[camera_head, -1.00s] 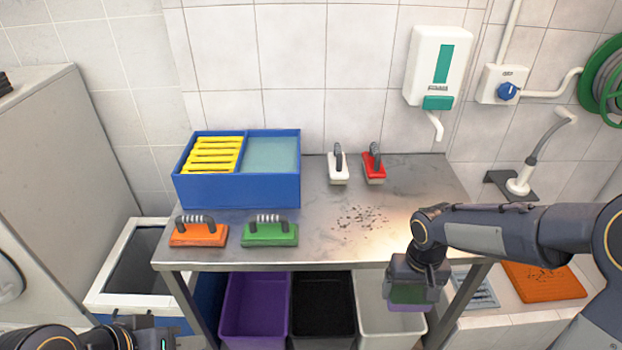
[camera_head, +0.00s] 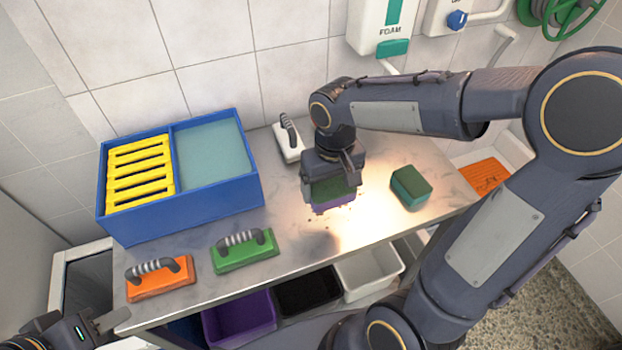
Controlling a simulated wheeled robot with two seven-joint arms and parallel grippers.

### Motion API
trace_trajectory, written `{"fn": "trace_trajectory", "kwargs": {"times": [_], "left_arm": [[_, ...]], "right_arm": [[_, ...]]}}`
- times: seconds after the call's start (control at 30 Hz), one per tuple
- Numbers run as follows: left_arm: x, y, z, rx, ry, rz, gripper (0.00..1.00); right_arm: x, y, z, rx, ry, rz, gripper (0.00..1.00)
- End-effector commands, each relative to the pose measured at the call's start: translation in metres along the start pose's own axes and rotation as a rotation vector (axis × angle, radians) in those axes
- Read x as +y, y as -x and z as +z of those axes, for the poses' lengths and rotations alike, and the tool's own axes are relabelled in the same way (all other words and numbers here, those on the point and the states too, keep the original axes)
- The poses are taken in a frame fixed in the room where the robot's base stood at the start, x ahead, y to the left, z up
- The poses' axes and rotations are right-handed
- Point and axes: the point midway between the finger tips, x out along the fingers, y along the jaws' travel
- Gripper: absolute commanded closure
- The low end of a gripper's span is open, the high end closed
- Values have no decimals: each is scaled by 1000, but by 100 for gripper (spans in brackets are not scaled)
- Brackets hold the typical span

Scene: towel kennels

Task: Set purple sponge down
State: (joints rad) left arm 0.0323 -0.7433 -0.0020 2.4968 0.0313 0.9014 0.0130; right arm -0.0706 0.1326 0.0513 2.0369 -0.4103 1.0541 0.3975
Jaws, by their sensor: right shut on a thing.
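The purple sponge (camera_head: 333,208) has a green upper layer and a purple lower layer. My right gripper (camera_head: 332,186) is shut on it, fingers pointing down, over the dark specks on the metal table (camera_head: 290,240). I cannot tell whether the sponge touches the table; the gripper hides part of its top. My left gripper (camera_head: 105,327) is at the bottom left by the table's front corner, partly cut off by the frame, and I see nothing in it.
A teal-green sponge (camera_head: 411,187) lies right of my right gripper. A white-based brush (camera_head: 289,143) stands behind it. Green (camera_head: 244,250) and orange (camera_head: 160,279) brushes lie front left. A blue tray (camera_head: 185,213) with a yellow rack (camera_head: 140,172) is back left. Bins stand below.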

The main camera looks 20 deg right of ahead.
Motion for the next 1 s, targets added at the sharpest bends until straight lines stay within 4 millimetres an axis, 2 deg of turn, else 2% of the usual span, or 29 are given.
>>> {"fn": "trace_trajectory", "kwargs": {"times": [0.1,0.2,0.4,0.57,0.8,1.0], "left_arm": [[4,8,-4,0,0,0,64],[4,10,-5,0,0,0,64],[6,14,-7,0,0,0,64],[7,15,-8,0,0,0,64],[8,17,-9,0,0,0,64],[8,17,-8,0,0,0,64]], "right_arm": [[4,-12,-30,-7,-3,0,36],[6,-34,-45,-8,-1,1,36],[8,-60,-67,-2,-1,0,36],[9,-71,-75,-2,-2,0,36],[9,-101,-77,-2,-1,0,36],[9,-102,-77,1,-1,0,36]]}}
